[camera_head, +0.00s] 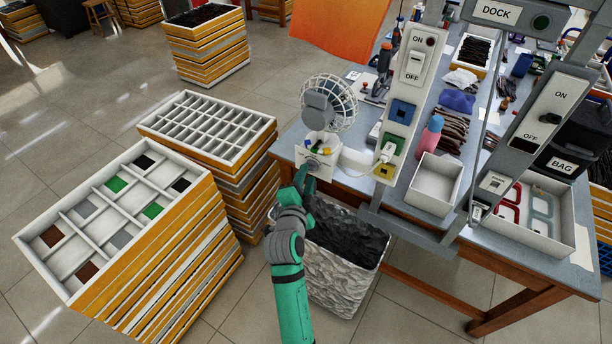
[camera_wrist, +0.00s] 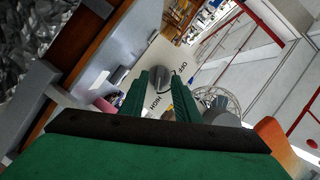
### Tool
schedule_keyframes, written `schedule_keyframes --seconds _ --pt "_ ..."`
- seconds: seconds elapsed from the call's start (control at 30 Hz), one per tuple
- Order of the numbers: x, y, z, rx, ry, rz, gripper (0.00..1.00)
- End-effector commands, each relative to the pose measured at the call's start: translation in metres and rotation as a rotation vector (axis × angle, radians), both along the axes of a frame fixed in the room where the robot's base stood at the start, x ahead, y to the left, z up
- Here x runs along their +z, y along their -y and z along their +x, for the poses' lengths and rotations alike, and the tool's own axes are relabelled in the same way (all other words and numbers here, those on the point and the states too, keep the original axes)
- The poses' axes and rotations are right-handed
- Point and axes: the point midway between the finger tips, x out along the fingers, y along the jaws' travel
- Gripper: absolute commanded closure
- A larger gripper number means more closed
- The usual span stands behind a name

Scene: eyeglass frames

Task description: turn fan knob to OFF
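The white desk fan (camera_head: 326,112) stands on the near left corner of the workbench. Its grey round knob (camera_head: 312,163) sits on the front face of the fan's base. In the wrist view the knob (camera_wrist: 158,74) is just beyond my fingertips, with OFF printed to its upper right and HIGH below it. I cannot make out where the knob points. My gripper (camera_head: 306,172) is at the base front, close to the knob; in the wrist view its green fingers (camera_wrist: 159,82) are apart with nothing clearly held. Whether they touch the knob is unclear.
Compartment trays (camera_head: 110,215) are stacked at the left. A grey upright with ON/OFF switch panels (camera_head: 413,60) rises right of the fan. A pink and blue bottle (camera_head: 430,135) stands behind a white box (camera_head: 434,185).

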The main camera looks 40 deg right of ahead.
Motion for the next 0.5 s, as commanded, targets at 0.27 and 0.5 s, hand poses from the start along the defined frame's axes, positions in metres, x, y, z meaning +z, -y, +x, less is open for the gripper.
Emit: schedule_keyframes --seconds 0.27,0.5 --pt "-0.0023 0.0098 0.0075 -0.001 0.001 0.000 0.71" --pt "-0.0023 0.0065 0.0092 0.005 0.000 0.000 0.83"
